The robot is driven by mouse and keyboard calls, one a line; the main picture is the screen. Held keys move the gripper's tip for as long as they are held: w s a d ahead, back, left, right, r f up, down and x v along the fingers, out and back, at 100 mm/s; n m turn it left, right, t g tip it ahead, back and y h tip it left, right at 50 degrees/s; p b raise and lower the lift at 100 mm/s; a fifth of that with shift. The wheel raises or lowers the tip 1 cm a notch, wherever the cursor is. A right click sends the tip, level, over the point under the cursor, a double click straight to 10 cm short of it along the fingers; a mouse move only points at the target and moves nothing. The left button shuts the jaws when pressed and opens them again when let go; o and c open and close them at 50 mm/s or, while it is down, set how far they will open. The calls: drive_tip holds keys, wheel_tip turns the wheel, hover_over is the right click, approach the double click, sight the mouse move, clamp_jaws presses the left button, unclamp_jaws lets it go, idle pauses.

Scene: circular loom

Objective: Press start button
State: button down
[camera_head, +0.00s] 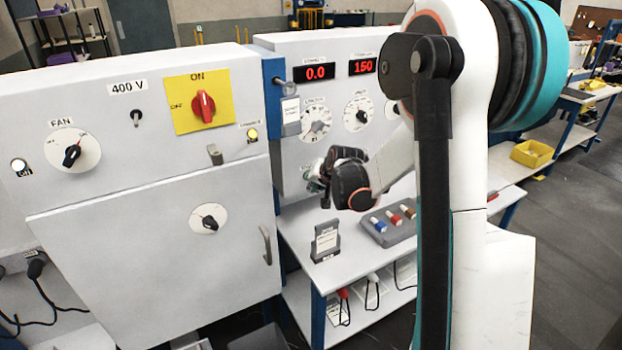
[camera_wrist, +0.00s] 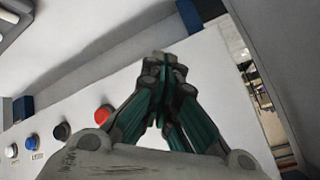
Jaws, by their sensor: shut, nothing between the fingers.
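My gripper (camera_wrist: 162,62) is shut, its teal fingertips together and empty, close over a white panel surface in the wrist view. A row of round buttons lies to its lower left: a red button (camera_wrist: 103,114), a black button (camera_wrist: 62,131), a blue button (camera_wrist: 32,141) and a white button (camera_wrist: 12,150). Their labels are too small to read, so I cannot tell which is the start button. My gripper or wrist may hide other buttons. In the head view my gripper (camera_head: 318,184) is in front of the right-hand panel, below its dials. Contact with the panel cannot be told.
The left cabinet (camera_head: 150,245) has a yellow ON switch plate (camera_head: 180,115) and a door handle (camera_head: 266,244). Two red displays (camera_head: 340,70) top the right panel. Below my wrist, a bench (camera_head: 350,275) bears a grey tray (camera_head: 374,236) with coloured pieces and a label stand (camera_head: 325,241).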

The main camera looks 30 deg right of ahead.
drive_tip(key=shift+w, duration=0.5)
idle(0.6)
idle(0.3)
drive_tip(key=shift+s, duration=0.9)
